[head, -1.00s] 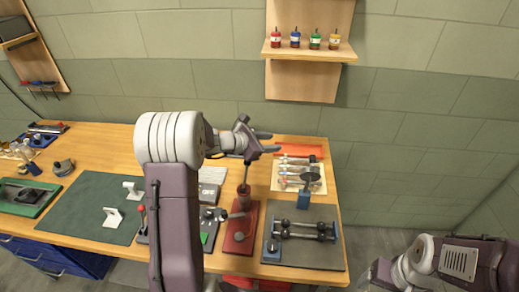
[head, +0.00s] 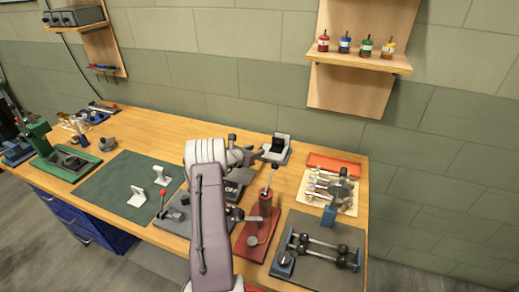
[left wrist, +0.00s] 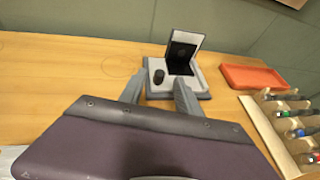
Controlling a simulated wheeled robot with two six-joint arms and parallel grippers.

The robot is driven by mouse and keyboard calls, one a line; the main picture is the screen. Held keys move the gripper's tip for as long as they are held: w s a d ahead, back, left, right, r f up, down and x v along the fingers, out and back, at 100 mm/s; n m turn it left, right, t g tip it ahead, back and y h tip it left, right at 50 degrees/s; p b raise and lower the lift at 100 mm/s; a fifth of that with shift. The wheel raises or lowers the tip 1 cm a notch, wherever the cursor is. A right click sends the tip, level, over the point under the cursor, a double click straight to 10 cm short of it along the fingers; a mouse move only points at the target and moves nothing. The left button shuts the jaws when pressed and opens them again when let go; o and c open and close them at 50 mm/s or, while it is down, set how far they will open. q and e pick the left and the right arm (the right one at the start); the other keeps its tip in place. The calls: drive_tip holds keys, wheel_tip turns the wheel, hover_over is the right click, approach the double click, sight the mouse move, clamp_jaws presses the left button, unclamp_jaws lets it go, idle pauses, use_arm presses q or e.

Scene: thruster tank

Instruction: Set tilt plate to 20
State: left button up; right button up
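The tilt plate (head: 281,143) is a dark square panel with a pale rim, standing tilted up on a grey base at the table's back edge. The left wrist view shows it too (left wrist: 183,52), with a dark round knob (left wrist: 158,76) at the left of the base. Any scale or number is too small to read. My left gripper (head: 258,154) is just left of the base in the head view. In the left wrist view its two fingers (left wrist: 158,93) are apart with nothing between them, in front of the base. My right gripper is out of view.
An orange tray (head: 334,164) and a board of small tools (head: 312,192) lie to the right. A red stand (head: 258,236) and a rod fixture on a grey mat (head: 305,268) are nearer. A shelf with bottles (head: 360,62) hangs above. Bare tabletop lies to the left.

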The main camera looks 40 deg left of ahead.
sight(261, 148)
use_arm(q)
drive_tip(key=x, duration=0.2)
drive_tip(key=shift+w+f, duration=0.15)
drive_tip(key=shift+w, duration=0.2)
drive_tip(key=shift+w+f, duration=0.1)
drive_tip(key=shift+w, duration=0.3)
clamp_jaws()
idle(0.8)
